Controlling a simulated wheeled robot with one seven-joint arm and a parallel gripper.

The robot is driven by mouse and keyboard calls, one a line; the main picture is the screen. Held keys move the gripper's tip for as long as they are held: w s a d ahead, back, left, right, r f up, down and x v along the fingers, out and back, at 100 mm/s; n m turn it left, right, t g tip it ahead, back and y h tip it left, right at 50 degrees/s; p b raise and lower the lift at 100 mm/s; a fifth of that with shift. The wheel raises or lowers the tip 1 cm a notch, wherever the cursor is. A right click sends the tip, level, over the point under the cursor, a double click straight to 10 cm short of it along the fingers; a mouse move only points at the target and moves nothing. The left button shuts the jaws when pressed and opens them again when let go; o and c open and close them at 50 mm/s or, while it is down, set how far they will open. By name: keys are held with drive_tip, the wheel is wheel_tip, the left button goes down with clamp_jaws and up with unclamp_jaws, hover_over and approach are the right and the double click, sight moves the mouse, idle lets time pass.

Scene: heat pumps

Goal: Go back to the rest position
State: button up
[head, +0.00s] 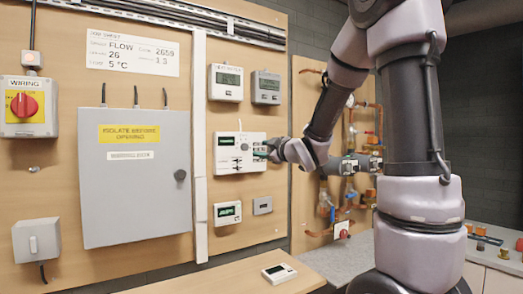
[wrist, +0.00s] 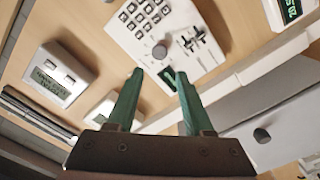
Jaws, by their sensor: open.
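My gripper (head: 268,150) is at the end of my arm, in front of the wooden wall panel in the head view. It is beside the right edge of a white control unit (head: 230,155) with a green display, knob and buttons. In the wrist view my gripper (wrist: 158,85) shows two green fingers spread apart with nothing between them. The control unit (wrist: 150,35) with its keypad, knob and sliders lies just beyond the fingertips. I cannot tell whether a fingertip touches it.
A grey cabinet (head: 135,190) with a yellow label and a red-knob switch box (head: 28,105) are on the panel at left. Small display units (head: 226,82) surround the control unit. A handheld device (head: 279,272) lies on the wooden bench (head: 225,272). Copper pipework (head: 350,130) is behind my arm.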

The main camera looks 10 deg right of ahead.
drive_tip(key=s+d+f+m+g+h, duration=0.1)
drive_tip(key=s+d+m+g+h, duration=0.2)
drive_tip(key=s+m, duration=0.5)
drive_tip(key=s+d+f+m+g+h, duration=0.25)
drive_tip(key=s+d+m, duration=0.2)
drive_tip(key=s, duration=0.45)
drive_tip(key=s+a+f+m+g+y, duration=0.2)
drive_tip(key=s+a+m+g, duration=0.2)
drive_tip(key=s, duration=0.9)
drive_tip(key=shift+a+g, duration=0.35)
drive_tip(key=shift+a, duration=0.2)
